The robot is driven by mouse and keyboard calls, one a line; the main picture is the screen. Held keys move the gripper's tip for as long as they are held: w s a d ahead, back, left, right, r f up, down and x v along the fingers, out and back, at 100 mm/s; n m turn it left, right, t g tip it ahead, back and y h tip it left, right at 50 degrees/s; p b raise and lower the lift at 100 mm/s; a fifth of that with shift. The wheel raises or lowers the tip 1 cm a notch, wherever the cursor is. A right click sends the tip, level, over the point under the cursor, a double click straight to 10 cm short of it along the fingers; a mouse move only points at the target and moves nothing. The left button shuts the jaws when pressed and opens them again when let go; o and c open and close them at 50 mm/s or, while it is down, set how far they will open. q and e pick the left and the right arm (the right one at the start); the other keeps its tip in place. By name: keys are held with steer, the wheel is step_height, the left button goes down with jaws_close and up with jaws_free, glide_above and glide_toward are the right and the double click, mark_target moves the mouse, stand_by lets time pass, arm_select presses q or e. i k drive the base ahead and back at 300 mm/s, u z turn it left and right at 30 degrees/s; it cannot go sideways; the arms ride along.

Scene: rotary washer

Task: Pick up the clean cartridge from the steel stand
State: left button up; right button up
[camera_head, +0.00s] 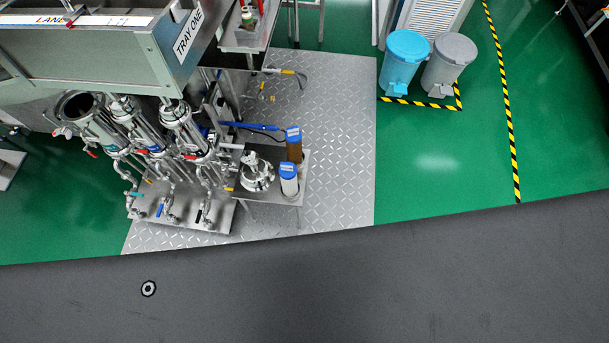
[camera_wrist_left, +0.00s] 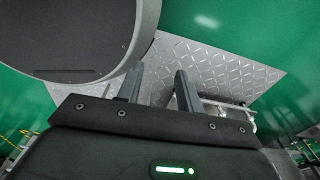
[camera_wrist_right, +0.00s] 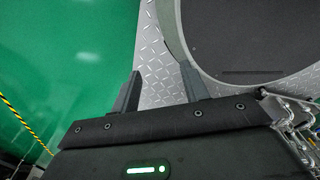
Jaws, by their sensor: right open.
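A small steel stand (camera_head: 304,170) stands on the diamond-plate floor beside the piping in the head view. At its right side are two upright cylinders with blue caps: a white, clean-looking cartridge (camera_head: 289,183) in front and a brown cartridge (camera_head: 294,149) behind it. A round steel clamped fitting (camera_head: 257,172) sits left of them. My left gripper (camera_wrist_left: 159,70) is open and empty in the left wrist view. My right gripper (camera_wrist_right: 161,69) is open and empty in the right wrist view. Neither gripper shows in the head view, and neither wrist view shows a cartridge.
Steel housings with valves (camera_head: 180,130) crowd the area left of the stand. A sink-like steel tray labelled TRAY ONE (camera_head: 90,45) is above them. Blue (camera_head: 403,65) and grey (camera_head: 449,65) bins stand at the back right. Green floor (camera_head: 440,165) to the right is clear.

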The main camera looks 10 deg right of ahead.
mark_target(287, 170)
steer(key=u, duration=2.7)
steer(key=k, duration=1.6)
steer(key=z, duration=2.65)
